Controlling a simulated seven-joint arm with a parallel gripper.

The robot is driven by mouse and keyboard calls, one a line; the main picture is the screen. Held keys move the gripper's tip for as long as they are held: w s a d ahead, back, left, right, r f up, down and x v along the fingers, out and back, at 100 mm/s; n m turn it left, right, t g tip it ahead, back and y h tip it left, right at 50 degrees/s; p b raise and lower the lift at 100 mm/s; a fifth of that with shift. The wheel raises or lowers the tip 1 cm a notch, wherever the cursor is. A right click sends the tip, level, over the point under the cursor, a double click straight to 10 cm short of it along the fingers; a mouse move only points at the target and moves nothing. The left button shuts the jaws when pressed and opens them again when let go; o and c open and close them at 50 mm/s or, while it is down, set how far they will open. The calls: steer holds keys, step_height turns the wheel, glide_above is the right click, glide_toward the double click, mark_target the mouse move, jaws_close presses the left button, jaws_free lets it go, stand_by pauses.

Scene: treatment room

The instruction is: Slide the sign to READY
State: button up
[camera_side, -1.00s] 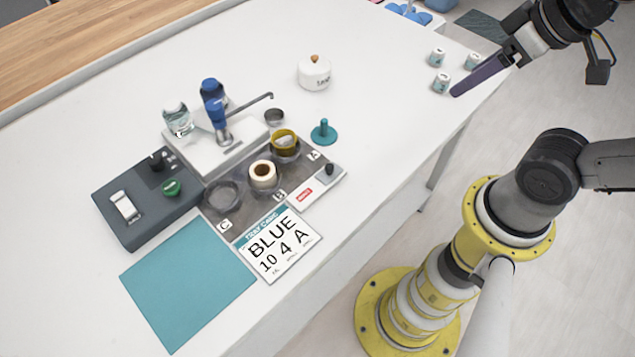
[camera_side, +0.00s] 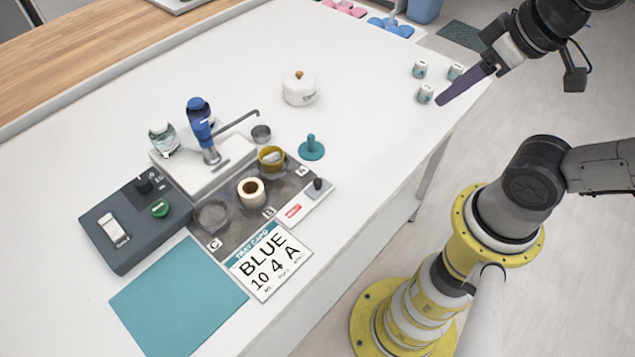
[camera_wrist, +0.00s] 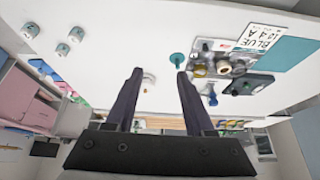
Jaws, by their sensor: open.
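The sign is a small white slide plate (camera_side: 304,203) at the right end of the grey station, beside the A place. It shows a red label (camera_side: 293,210) with text too small to read surely. A dark knob (camera_side: 318,184) stands at the plate's far right end. My gripper (camera_side: 438,103) is far from it, over the table's right side near several small white cups. It is empty. In the wrist view my gripper (camera_wrist: 160,72) shows its two dark fingers spread wide apart with nothing between them. The sign is too small to make out there.
The grey station (camera_side: 231,231) holds rings and a yellow cup. A teal peg (camera_side: 311,148) stands near the knob. The tray card (camera_side: 270,262) reads BLUE 10 4 A. A dispenser (camera_side: 209,140) and white pot (camera_side: 299,90) stand behind. The table between pot and cups is clear.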

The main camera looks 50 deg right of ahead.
steer(key=m, duration=0.1)
steer(key=m+g, duration=0.6)
steer(key=m, duration=0.2)
glide_above(318, 181)
step_height(318, 181, down, 8)
step_height(318, 181, down, 14)
steer(key=shift+r, duration=0.2)
jaws_close()
steer(key=shift+r, duration=0.1)
stand_by(0.6)
